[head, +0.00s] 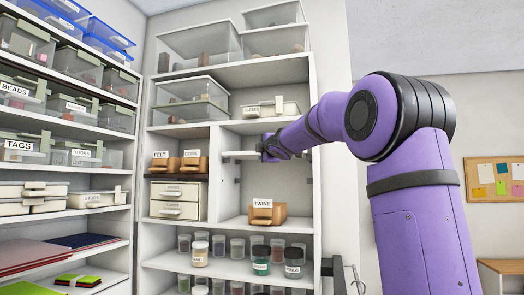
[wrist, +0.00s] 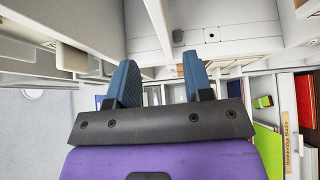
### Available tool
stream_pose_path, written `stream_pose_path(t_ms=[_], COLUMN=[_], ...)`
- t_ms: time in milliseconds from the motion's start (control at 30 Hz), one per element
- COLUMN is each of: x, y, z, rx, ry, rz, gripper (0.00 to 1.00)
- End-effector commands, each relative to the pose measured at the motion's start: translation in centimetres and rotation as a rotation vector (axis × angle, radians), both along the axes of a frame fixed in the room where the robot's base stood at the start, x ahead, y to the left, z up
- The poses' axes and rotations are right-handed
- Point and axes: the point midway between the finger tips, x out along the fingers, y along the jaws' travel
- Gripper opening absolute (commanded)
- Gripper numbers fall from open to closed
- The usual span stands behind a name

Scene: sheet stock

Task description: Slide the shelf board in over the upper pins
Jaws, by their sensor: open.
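The white shelf board (head: 236,154) lies roughly level inside the right-hand bay of the tall cabinet, above the twine bin. My gripper (head: 265,152) is at the board's front edge in the head view and hides part of it. In the wrist view my gripper (wrist: 159,80) has its two blue fingers apart, with nothing clearly held between them. The upper pins cannot be made out. I cannot tell how the board rests on them, or whether a finger touches it.
A brown bin labelled twine (head: 266,213) stands below, in the same bay. Jars (head: 261,259) stand lower down. Another loaded shelf unit (head: 66,125) is at the left. The space between board and twine bin is clear.

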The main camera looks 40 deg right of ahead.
Motion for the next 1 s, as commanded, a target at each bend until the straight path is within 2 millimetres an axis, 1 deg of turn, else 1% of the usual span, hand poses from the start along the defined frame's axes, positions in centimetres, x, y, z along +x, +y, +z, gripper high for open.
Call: stream_pose_path(t_ms=[800,1000], x=[-1.7,-1.8], y=[2.2,2.3], z=[0.0,0.0], rx=[0.001,0.001], ry=[0.0,0.0], rz=[0.001,0.0], gripper=[0.47,0.47])
